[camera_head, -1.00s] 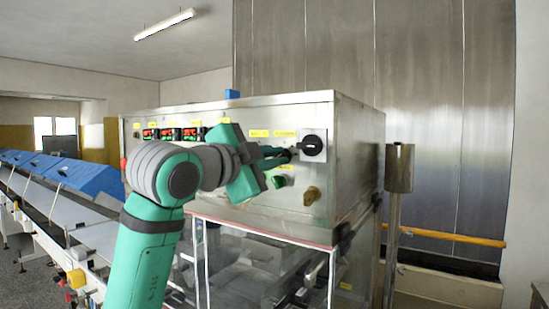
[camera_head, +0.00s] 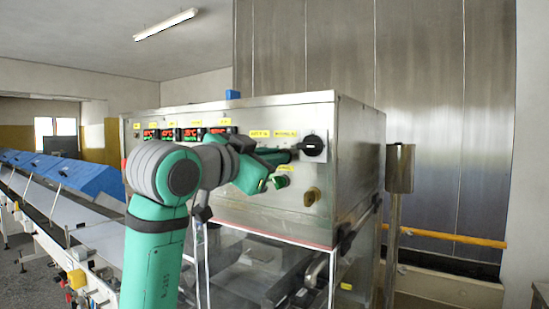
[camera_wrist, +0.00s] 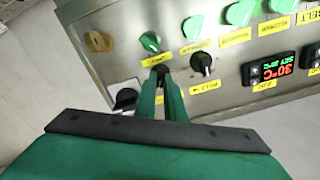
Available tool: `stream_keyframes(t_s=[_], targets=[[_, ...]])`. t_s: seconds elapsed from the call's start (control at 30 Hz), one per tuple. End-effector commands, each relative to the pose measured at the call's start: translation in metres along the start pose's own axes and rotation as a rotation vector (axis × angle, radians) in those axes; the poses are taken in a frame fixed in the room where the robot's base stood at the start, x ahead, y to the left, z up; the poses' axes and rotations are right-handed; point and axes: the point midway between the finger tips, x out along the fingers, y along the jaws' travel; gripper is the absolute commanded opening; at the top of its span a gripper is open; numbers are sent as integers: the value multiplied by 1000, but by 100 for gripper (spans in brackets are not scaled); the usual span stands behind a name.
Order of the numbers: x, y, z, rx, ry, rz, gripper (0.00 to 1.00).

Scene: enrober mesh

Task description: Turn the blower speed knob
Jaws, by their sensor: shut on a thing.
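The blower speed knob is a small black knob (camera_wrist: 161,70) on the steel control panel. In the wrist view it sits between the tips of my gripper (camera_wrist: 162,76), which is shut on it. The fingers hide most of the knob, and I cannot read its label or where its pointer stands. In the head view my gripper (camera_head: 291,156) reaches the panel just left of the large black rotary switch (camera_head: 313,145); the held knob is hidden there.
A second small black knob (camera_wrist: 203,62) is beside the fingers. The large switch (camera_wrist: 126,96) is close on the other side. Lit displays (camera_head: 168,134) are at the left.

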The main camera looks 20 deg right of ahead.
Motion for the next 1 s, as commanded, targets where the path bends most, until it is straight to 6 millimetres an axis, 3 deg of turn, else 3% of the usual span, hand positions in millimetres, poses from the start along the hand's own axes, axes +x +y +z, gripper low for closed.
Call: stream_keyframes(t_s=[0.4,0.87,0.9,0.93,0.97,1.0], targets=[[0,0,0,-161,0,1,0],[0,0,0,-174,1,1,0],[0,0,0,-173,0,1,14],[0,0,0,-173,0,1,21],[0,0,0,-173,0,1,28],[0,0,0,-173,0,1,28]])
